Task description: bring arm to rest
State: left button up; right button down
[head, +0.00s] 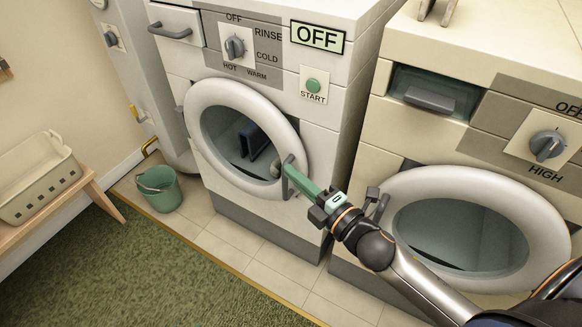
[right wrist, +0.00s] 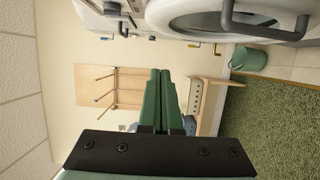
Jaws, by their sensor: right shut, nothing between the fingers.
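My right arm comes in from the lower right of the head view. Its right gripper (head: 290,174) has green fingers, pressed together with nothing between them. In the head view the fingertips overlap the grey door handle of the left washer (head: 225,207). In the right wrist view the shut fingers (right wrist: 160,75) point toward the wall side, and the door handle (right wrist: 262,30) stands apart from them at the upper right. My left gripper is out of view.
The left washer's round door looks shut, with a dark blue thing (head: 252,139) behind its glass. A second machine (head: 470,175) stands on the right, close to my arm. A green bucket (head: 158,188) and a bench with a beige basket (head: 38,176) are at left. The green carpet (head: 120,275) is clear.

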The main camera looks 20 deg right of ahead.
jog(key=shift+s+a, duration=0.1)
jog(key=shift+s, duration=0.1)
jog(key=s+a+f+m+g+h+p, duration=0.3)
jog(key=s+f+m+g, duration=0.5)
jog(key=s+f+m, duration=0.95)
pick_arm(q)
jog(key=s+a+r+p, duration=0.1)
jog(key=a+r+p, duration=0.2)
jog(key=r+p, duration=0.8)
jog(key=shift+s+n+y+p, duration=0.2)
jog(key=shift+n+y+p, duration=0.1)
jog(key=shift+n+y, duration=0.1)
pick_arm(e)
notch_tip(320, 180, up, 8)
jog(key=d+m, duration=0.2)
jog(key=shift+w+d+f, duration=0.15)
jog(key=shift+w+d, duration=0.05)
jog(key=shift+w, duration=0.25)
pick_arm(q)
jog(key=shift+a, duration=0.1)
